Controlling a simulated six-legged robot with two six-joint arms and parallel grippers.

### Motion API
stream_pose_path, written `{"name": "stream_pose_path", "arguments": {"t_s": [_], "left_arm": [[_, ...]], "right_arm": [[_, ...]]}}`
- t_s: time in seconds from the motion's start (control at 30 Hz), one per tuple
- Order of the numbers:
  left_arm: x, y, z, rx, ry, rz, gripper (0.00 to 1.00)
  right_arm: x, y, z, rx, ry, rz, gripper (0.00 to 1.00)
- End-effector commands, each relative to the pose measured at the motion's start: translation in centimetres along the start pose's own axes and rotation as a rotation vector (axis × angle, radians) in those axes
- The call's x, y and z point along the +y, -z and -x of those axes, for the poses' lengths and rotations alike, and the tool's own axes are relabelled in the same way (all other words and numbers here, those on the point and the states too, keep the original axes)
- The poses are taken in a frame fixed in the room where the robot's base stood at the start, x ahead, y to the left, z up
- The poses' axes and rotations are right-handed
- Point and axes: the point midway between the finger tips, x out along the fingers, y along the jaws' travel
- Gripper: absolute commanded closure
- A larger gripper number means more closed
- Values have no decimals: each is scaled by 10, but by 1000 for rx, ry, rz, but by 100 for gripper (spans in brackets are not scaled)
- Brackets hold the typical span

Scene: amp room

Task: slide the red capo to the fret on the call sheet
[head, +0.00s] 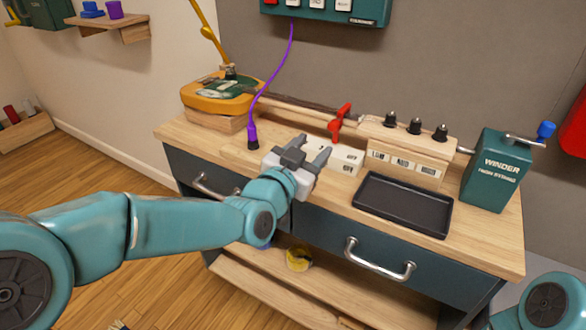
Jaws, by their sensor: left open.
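The red capo (338,124) sits on the narrow neck (292,103) at the back of the workbench, a little left of the wooden block with knobs. A white card with small dark markings (346,158), perhaps the call sheet, lies in front of the capo; its writing is too small to read. My left gripper (306,156) is open and empty in front of the neck, left of the capo and apart from it. It hides part of the bench and card. Part of my right arm shows at the lower right, but its gripper is out of view.
A black tray (402,204) and a green winder box (495,171) with a blue-knobbed crank stand to the right. A wooden block with black knobs (411,148) stands behind the tray. A purple cable (279,70) hangs to a plug left of my gripper. Drawer handles (379,264) jut out in front.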

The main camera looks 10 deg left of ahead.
Motion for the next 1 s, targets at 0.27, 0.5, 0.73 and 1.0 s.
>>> {"name": "stream_pose_path", "arguments": {"t_s": [0.27,0.5,0.73,1.0], "left_arm": [[-1,1,61,2,1,0,49],[0,0,78,0,0,0,49],[0,0,78,0,0,0,49],[-9,-22,74,-44,18,6,49]], "right_arm": [[1,0,-2,0,0,0,57],[1,0,-2,0,0,0,57],[1,0,-2,0,0,0,57],[1,0,-2,0,0,0,57]]}}
